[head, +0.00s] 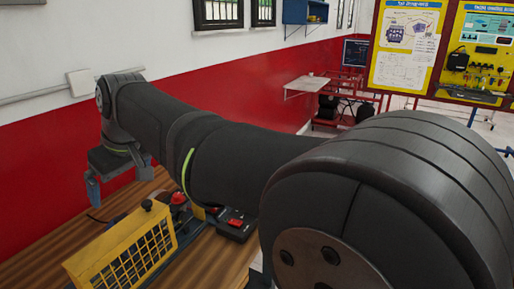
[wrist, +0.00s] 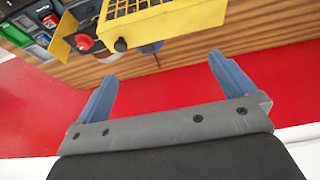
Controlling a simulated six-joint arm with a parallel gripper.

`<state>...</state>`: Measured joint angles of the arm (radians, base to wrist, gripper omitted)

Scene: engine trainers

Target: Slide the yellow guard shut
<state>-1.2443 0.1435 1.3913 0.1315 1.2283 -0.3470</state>
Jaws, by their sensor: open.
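The yellow guard (head: 125,257) stands on the wooden bench at the lower left of the head view. It has a mesh window and a black knob (head: 147,205) on its top edge. In the wrist view the guard (wrist: 178,22) is at the top, with its knob (wrist: 121,45) at its left end. My gripper (head: 119,188) hangs to the left, behind the guard in the head view. In the wrist view my gripper (wrist: 163,68) is open, its two blue fingers apart with nothing between them. The knob is clear of both fingers. The guard's lower part is cut off.
A red button (head: 178,198) on a yellow mount sits right of the guard. A black box with a red switch (head: 235,222) is beside it, under my arm. A red and white wall stands behind.

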